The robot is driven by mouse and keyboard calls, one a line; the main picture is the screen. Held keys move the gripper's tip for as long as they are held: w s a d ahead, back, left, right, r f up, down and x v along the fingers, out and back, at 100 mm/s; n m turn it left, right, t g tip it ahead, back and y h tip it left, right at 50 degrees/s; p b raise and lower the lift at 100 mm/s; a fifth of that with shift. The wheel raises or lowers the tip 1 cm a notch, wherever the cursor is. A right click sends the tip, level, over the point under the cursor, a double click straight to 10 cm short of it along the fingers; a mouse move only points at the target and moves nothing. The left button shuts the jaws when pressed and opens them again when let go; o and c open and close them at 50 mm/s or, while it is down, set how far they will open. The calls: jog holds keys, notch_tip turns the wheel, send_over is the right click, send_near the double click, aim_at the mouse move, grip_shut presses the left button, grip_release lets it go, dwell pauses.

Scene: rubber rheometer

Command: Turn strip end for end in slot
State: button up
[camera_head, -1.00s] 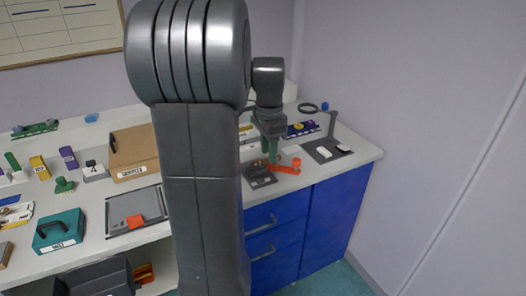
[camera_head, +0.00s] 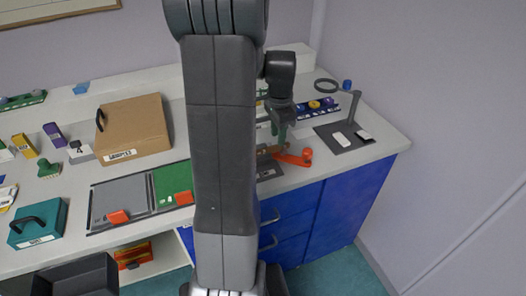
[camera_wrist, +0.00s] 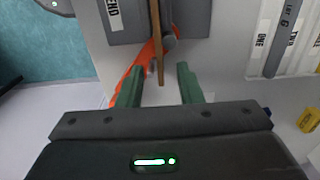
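My gripper (camera_head: 280,132) has green fingers and hovers over the dark fixture (camera_head: 268,172) at the right end of the bench. In the wrist view its two fingers (camera_wrist: 160,84) are spread apart. A thin brown strip (camera_wrist: 156,35) shows edge-on ahead of them, between their lines, with clear space on each side. The strip's upper part runs out of the wrist view, and I cannot tell how it sits in the slot. An orange lever arm (camera_head: 295,159) lies beside the fixture. It also shows behind the strip in the wrist view (camera_wrist: 140,66).
A dark plate with a post (camera_head: 345,137) stands to the right. A blue rack (camera_head: 318,107) lies behind. A cardboard box (camera_head: 133,128), a grey-and-green tray (camera_head: 122,198) and a teal case (camera_head: 38,224) are left. Labelled white blocks (camera_wrist: 275,35) show in the wrist view.

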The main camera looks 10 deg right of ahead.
aim_at(272, 149)
notch_tip(272, 149, down, 4)
jog(key=shift+r, duration=0.25)
jog(key=shift+c, duration=0.2)
grip_shut()
jog(key=shift+r, duration=0.1)
